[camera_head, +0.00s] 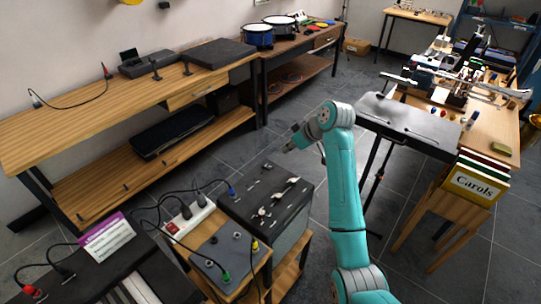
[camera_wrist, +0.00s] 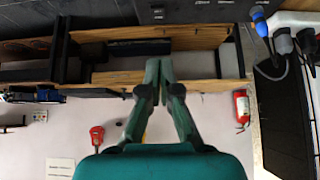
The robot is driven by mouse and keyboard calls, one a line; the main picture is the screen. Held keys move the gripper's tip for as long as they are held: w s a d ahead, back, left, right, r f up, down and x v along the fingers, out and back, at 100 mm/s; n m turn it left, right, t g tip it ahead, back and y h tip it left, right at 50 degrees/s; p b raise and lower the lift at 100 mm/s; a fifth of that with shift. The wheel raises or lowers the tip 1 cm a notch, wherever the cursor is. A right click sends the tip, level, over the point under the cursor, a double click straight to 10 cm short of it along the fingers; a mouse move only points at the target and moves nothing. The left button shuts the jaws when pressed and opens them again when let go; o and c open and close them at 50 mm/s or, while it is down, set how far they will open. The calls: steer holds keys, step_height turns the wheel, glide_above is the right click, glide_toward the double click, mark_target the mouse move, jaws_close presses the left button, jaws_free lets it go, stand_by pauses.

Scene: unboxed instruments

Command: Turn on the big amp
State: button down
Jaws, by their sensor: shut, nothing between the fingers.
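In the wrist view my gripper's fingertips (camera_wrist: 158,66) meet, and a dark panel with small pale markings, likely the amp's top (camera_wrist: 185,13), shows along the upper edge.
A smaller dark box (camera_head: 215,256) with green and yellow plugs stands in front, beside a white power strip (camera_head: 189,221) with a red switch. Cables loop there. A wooden bench (camera_head: 70,122) is at left. A black stand table (camera_head: 408,122) and a Carols box (camera_head: 470,185) are right.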

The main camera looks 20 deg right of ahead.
steer(key=shift+w+r, duration=0.3)
steer(key=shift+w, duration=0.05)
glide_above(269, 166)
steer(key=s, duration=0.2)
steer(key=f, duration=0.5)
steer(key=d+f, duration=0.1)
steer(key=f, duration=0.1)
steer(key=shift+w+f, duration=0.1)
steer(key=shift+f, duration=0.3)
step_height(269, 166, down, 2)
steer(key=shift+f, duration=1.05)
steer(key=shift+d, duration=0.1)
